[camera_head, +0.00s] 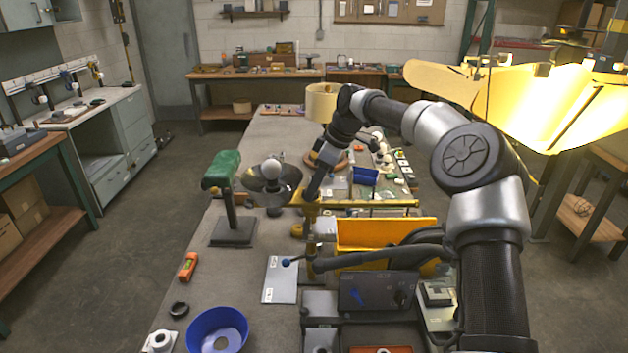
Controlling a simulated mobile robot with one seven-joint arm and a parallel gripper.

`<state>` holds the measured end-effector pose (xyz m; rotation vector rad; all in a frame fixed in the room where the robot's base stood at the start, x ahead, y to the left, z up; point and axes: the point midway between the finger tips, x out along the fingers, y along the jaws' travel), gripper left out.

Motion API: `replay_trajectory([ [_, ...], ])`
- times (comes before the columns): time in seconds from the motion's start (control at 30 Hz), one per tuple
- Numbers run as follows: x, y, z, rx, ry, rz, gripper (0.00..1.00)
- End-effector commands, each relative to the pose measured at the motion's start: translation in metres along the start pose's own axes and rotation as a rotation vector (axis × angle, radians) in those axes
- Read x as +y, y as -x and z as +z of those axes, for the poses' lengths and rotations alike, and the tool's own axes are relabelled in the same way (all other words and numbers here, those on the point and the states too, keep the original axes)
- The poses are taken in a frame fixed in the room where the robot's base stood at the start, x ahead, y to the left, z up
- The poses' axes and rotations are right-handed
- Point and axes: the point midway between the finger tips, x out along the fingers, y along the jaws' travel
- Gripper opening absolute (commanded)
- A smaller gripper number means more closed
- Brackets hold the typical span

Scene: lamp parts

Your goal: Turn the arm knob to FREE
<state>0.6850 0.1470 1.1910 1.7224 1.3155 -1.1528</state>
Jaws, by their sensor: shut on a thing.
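My gripper (310,196) points down at the top of a yellow post (311,214), at the left end of a long yellow bar (370,203). It is shut on a small part there, which I take for the arm knob. My fingers and wrist mostly hide that part, and I cannot read its setting. A pale plate with small labels (281,280) lies on the bench in front of the post. Its lettering is too small to read.
A metal dish with a white bulb (272,176) and a green-headed stand (223,172) are close left of my gripper. A yellow bin (385,232) is to the right. A blue bowl (217,331) and orange level (188,266) lie nearer. A lit yellow shade (450,82) hangs upper right.

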Motion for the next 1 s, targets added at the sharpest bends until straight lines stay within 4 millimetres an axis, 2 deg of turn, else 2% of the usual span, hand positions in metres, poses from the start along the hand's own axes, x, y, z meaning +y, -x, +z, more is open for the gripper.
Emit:
replay_trajectory([
  [0.4,0.0038,-0.0006,-0.0020,0.002,0.311,-0.126,0.11],
  [1.0,0.0045,-0.0002,-0.0018,0.001,0.447,-0.182,0.11],
])
